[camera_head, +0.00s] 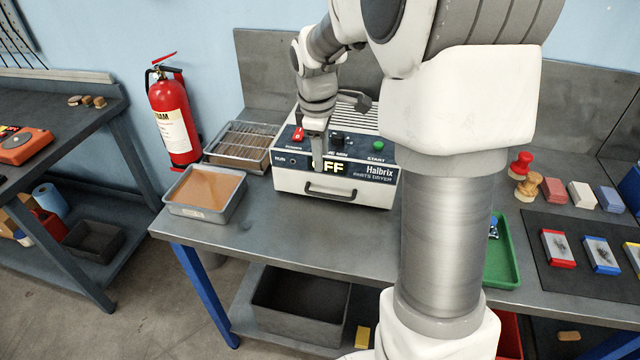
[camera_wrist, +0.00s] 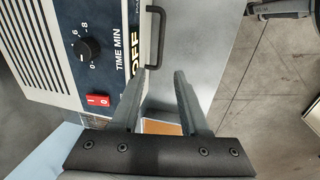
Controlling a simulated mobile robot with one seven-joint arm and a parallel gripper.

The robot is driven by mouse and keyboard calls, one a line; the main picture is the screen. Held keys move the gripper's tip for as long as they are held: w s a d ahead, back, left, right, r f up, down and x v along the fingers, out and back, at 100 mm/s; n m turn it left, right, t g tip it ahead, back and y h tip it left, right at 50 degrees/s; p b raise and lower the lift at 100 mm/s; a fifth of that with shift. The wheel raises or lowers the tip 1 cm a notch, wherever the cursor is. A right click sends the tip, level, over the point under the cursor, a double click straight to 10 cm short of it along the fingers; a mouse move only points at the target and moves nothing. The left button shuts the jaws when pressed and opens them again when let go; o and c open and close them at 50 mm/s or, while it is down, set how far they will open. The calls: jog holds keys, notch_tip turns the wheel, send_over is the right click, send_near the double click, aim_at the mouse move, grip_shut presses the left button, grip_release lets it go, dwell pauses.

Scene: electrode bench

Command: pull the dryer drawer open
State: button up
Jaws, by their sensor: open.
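The parts dryer (camera_head: 385,188) is a white box with a dark blue panel on the bench. Its drawer front is below the panel and looks closed, with a black bar handle (camera_head: 330,192). The handle also shows in the wrist view (camera_wrist: 161,30), just beyond my fingertips. My gripper (camera_head: 318,167) points down in front of the panel and hides part of the display. In the wrist view its two fingers (camera_wrist: 160,74) are apart with nothing between them. The left fingertip is close to the handle's near end; I cannot tell whether they touch.
A tan-filled tray (camera_head: 236,207) and a wire-rack tray (camera_head: 222,161) stand left of the dryer. A green tray (camera_head: 503,262) lies to the right. The bench (camera_head: 300,240) in front of the drawer is clear. A fire extinguisher (camera_head: 174,125) hangs on the wall.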

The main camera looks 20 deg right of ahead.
aim_at(323, 195)
jog(key=f, duration=0.4)
jog(key=w+d+f, duration=0.1)
jog(key=f, duration=0.3)
jog(key=w+f, duration=0.1)
jog(key=f, duration=0.3)
jog(key=shift+d+f, duration=0.15)
grip_shut()
dwell(0.9)
